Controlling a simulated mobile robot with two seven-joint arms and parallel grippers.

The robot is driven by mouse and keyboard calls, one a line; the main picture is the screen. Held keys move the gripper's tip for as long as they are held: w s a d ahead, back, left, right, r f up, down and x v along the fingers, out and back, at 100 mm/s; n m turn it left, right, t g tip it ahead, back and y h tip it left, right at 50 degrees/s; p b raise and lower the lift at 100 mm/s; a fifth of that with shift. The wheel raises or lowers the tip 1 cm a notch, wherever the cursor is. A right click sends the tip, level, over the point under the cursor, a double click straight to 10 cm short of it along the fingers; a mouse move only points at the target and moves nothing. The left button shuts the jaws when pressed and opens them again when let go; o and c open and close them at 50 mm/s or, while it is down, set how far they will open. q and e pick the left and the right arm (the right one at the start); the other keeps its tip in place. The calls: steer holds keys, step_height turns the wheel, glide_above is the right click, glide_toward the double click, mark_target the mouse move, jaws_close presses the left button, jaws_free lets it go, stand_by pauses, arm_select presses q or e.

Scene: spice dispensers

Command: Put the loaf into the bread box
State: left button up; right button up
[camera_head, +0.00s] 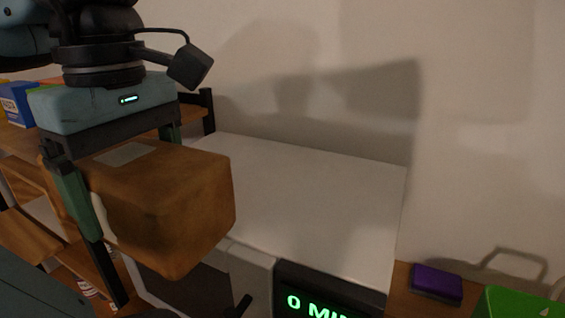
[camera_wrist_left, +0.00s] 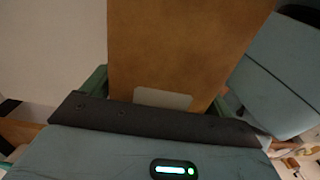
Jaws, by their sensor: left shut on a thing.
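The loaf (camera_head: 165,205) is a large brown block with rounded edges, with a pale patch on top. My left gripper (camera_head: 105,235) comes from above and is shut on the loaf, with its fingers on either side. The loaf is held up in front of a white microwave-like appliance. In the left wrist view the loaf (camera_wrist_left: 185,50) fills the space between the fingers. I see no bread box that I can identify. My right gripper is not in view.
The white appliance (camera_head: 310,190) has a bare flat top and a green lit display (camera_head: 318,303). A wooden shelf (camera_head: 25,235) with boxes stands at the left. A purple sponge-like block (camera_head: 436,283) and a green object (camera_head: 515,304) lie at the lower right.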

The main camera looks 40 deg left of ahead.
arm_select(q)
steer(key=shift+w+a+r, duration=0.1)
steer(key=shift+w, duration=0.45)
steer(key=w+a, duration=0.1)
steer(key=w, duration=0.3)
steer(key=w+a+f, duration=0.1)
steer(key=w+a, duration=0.1)
steer(key=w, duration=0.3)
steer(key=w+a+p, duration=0.1)
steer(key=w+a, duration=0.1)
steer(key=w, duration=0.3)
steer(key=shift+a+f, duration=0.15)
steer(key=shift+f, duration=0.05)
steer(key=f, duration=0.3)
steer(key=shift+w+f, duration=0.2)
steer(key=shift+f, duration=0.1)
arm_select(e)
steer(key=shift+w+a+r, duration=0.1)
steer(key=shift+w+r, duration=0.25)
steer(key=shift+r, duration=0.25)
